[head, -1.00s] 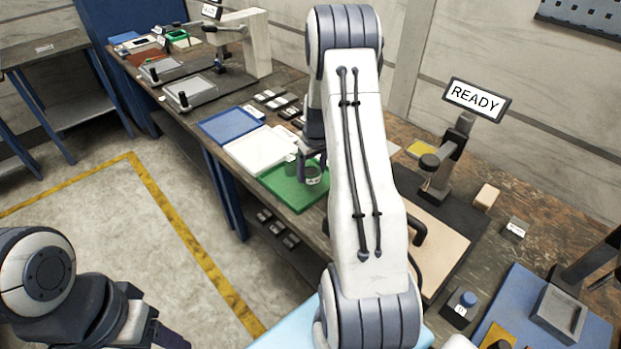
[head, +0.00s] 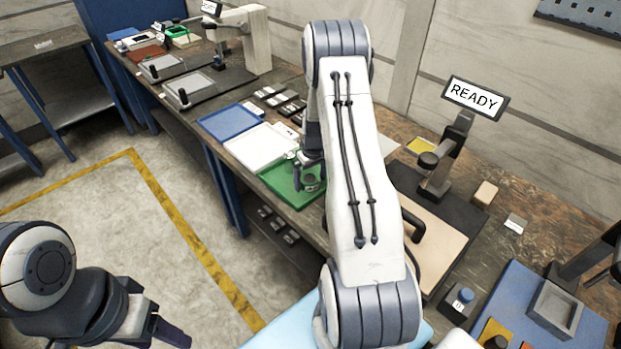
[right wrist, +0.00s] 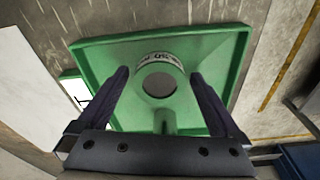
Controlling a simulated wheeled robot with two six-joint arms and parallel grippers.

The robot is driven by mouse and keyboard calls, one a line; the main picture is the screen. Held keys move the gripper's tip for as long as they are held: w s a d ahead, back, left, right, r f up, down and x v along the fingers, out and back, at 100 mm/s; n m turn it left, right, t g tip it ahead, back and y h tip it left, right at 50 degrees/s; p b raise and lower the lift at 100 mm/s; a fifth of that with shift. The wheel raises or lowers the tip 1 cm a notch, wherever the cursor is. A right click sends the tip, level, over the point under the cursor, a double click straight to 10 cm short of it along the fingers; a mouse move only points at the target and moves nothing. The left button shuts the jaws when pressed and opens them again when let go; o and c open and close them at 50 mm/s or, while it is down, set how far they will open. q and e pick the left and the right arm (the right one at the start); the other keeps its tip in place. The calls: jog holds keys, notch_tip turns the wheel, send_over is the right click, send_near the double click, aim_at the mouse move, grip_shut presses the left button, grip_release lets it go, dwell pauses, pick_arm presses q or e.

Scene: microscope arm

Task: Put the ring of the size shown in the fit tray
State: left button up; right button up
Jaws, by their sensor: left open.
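A grey-green ring (right wrist: 158,78) with a white label on its rim lies in the green tray (right wrist: 215,55) in the right wrist view; I cannot read the label surely. The green tray also shows in the head view (head: 290,200). My right gripper (right wrist: 160,73) is open, its dark fingers on either side of the ring with gaps to it. In the head view my right gripper (head: 308,176) is over the green tray, partly hidden by my arm. My left gripper (head: 172,335) is open and empty at the lower left, away from the bench.
A white tray (head: 258,148) and a blue tray (head: 229,121) lie beside the green one. Several small dark blocks (head: 280,100) lie behind them. A sign reading READY (head: 474,98) stands above a dark-based device (head: 437,178). A blue button (head: 463,298) is at the front right.

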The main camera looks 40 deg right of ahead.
aim_at(313, 182)
jog(key=shift+r, duration=0.3)
notch_tip(313, 182, up, 10)
jog(key=s+b, duration=0.1)
jog(key=b, duration=0.1)
jog(key=s+a+r+n, duration=0.1)
jog(key=s+a+r, duration=0.15)
jog(key=a, duration=0.65)
jog(key=s+a+r+n+y, duration=0.1)
jog(key=s+a+r+n, duration=0.15)
jog(key=a, duration=0.65)
jog(key=s+a+r+n, duration=0.1)
jog(key=a+r, duration=0.3)
jog(key=a, duration=0.6)
jog(key=s+a+n, duration=0.1)
jog(key=s+a, duration=0.2)
jog(key=s, duration=0.3)
jog(key=s+a+n+g, duration=0.1)
jog(key=s+a, duration=0.2)
jog(key=s, duration=0.4)
jog(key=s+a+r+n, duration=0.1)
jog(key=s+a+n, duration=0.1)
jog(key=s+a, duration=0.2)
jog(key=s, duration=0.3)
